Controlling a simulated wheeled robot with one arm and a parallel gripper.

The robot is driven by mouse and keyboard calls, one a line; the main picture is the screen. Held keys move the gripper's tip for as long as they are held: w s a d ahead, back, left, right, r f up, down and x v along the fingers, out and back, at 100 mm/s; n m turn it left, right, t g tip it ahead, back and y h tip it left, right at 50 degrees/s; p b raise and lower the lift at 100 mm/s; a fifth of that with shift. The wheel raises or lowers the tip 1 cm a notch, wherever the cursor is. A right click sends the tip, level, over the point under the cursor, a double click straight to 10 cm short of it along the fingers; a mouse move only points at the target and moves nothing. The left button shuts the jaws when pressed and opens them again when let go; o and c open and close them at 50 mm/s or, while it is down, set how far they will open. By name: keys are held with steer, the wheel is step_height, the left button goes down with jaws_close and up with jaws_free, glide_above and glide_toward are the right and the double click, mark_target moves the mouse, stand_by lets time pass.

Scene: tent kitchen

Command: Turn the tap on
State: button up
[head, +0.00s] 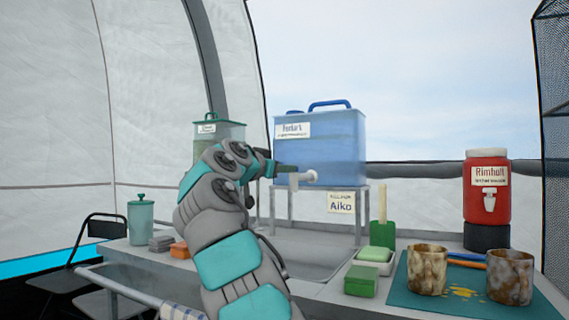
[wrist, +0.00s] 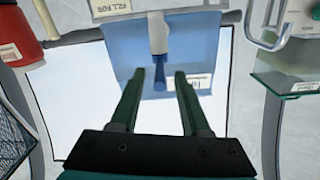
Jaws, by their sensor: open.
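The blue water container (head: 345,140) stands on a metal stand behind the sink, with a white tap (head: 308,177) low on its front. In the wrist view, which is upside down, the white tap (wrist: 157,32) ends in a dark blue lever (wrist: 160,72). My gripper (wrist: 160,76) is open, and the lever appears between its two dark green fingertips in the picture. I cannot tell whether either finger touches it. In the head view my gripper (head: 284,174) is at the tap, partly hidden by my wrist.
A red dispenser (head: 487,180) with its own white tap stands at the right. A green-lidded container (head: 220,130) is behind my arm. A green brush (head: 382,205), a soap dish (head: 372,265) and two mugs (head: 427,270) (head: 510,277) sit right of the sink (head: 315,253).

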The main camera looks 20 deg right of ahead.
steer(key=shift+x, duration=0.95)
jaws_close()
stand_by(0.7)
